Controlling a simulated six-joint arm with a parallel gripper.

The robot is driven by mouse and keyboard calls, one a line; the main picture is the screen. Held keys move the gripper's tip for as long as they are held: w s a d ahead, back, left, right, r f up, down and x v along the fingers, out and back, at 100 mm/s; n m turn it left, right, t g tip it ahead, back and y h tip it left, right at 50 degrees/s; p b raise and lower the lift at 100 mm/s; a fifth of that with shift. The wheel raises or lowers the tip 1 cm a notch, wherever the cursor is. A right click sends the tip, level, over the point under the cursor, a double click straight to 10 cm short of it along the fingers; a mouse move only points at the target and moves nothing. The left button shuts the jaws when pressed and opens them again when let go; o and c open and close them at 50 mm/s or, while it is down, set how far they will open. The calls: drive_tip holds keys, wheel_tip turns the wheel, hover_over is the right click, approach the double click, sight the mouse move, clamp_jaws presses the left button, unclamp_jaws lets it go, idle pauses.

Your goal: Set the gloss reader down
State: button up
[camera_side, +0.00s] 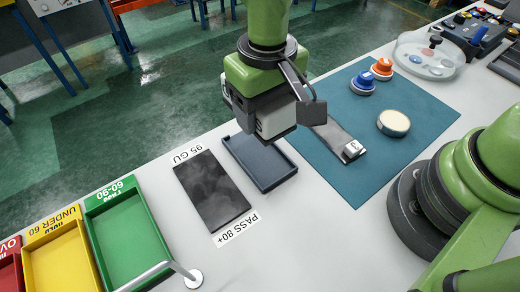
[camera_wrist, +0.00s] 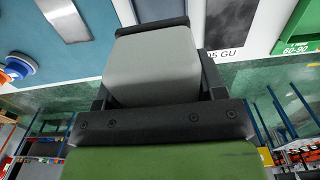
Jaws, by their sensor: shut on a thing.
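The gloss reader (camera_side: 277,121) is a grey-white box with dark parts. The reader hides part of the tray's far right side; the visible floor looks empty. In the wrist view the reader (camera_wrist: 155,65) fills the middle, between the dark fingers of my gripper (camera_wrist: 155,95). Its underside is hidden.
A black glossy tile (camera_side: 212,190) marked 95 GU lies left of the tray. Green (camera_side: 92,213), yellow and red bins stand further left. A teal mat (camera_side: 418,142) at right holds a metal strip (camera_side: 336,139), a round pale disc (camera_side: 393,123), and orange and blue knobbed pieces.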

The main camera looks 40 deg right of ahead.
sight(264, 162)
wheel_tip(264, 162, down, 10)
drive_tip(key=shift+r, duration=0.25)
drive_tip(key=shift+f, duration=0.1)
drive_tip(key=shift+f, duration=0.5)
drive_tip(key=o, duration=1.2)
drive_tip(key=shift+o, duration=0.7)
drive_tip(key=shift+r, duration=0.35)
wheel_tip(264, 162, up, 13)
drive_tip(key=shift+f, duration=0.2)
